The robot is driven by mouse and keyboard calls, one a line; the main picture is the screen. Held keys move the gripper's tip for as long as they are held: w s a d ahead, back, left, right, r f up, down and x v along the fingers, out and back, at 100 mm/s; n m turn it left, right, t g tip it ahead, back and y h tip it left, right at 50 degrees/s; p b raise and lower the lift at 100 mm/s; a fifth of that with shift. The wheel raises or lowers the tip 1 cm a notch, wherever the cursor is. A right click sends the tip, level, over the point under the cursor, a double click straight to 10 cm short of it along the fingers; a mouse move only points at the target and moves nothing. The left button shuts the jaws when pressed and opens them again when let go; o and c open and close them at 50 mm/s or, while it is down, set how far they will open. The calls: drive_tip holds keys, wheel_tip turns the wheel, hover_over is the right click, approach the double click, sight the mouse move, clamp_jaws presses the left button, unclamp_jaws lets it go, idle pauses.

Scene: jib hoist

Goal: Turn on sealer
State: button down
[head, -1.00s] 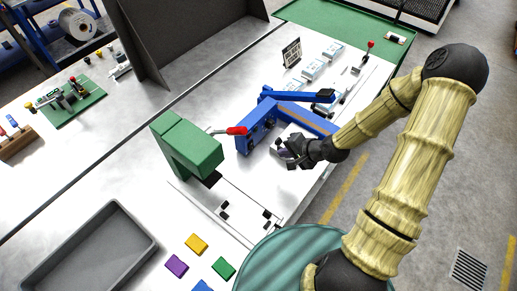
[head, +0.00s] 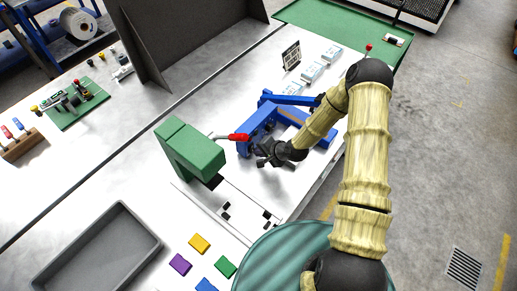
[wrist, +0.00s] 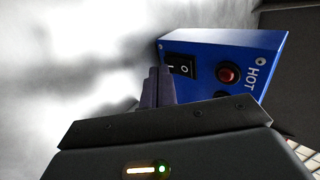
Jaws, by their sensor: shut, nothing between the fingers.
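The blue sealer (head: 256,129) stands on the white bench in the head view, with its long arm reaching right, partly behind my arm. In the wrist view, its blue end panel (wrist: 244,50) carries a black rocker switch (wrist: 182,66) marked I and O, a round red lamp or button (wrist: 229,74) and the word HOT. My gripper (head: 264,158) is just in front of this panel, shut and empty. In the wrist view the closed fingertips (wrist: 158,76) are just left of the switch and overlap the panel's edge. I cannot tell whether they touch it. The panel's lower part is hidden.
A green press (head: 190,150) with a red-handled lever (head: 238,137) stands left of the sealer. A grey tray (head: 97,256) and several coloured blocks (head: 199,243) lie in front. Pale blue packs (head: 311,71) lie behind. The bench before the sealer is mostly clear.

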drive_tip(key=shift+w+a, duration=0.2)
drive_tip(key=shift+f, duration=0.15)
drive_tip(key=shift+a+f+b, duration=0.1)
drive_tip(key=shift+b, duration=0.35)
drive_tip(key=shift+r, duration=0.2)
drive_tip(key=shift+r+p, duration=0.5)
drive_tip(key=shift+r, duration=0.25)
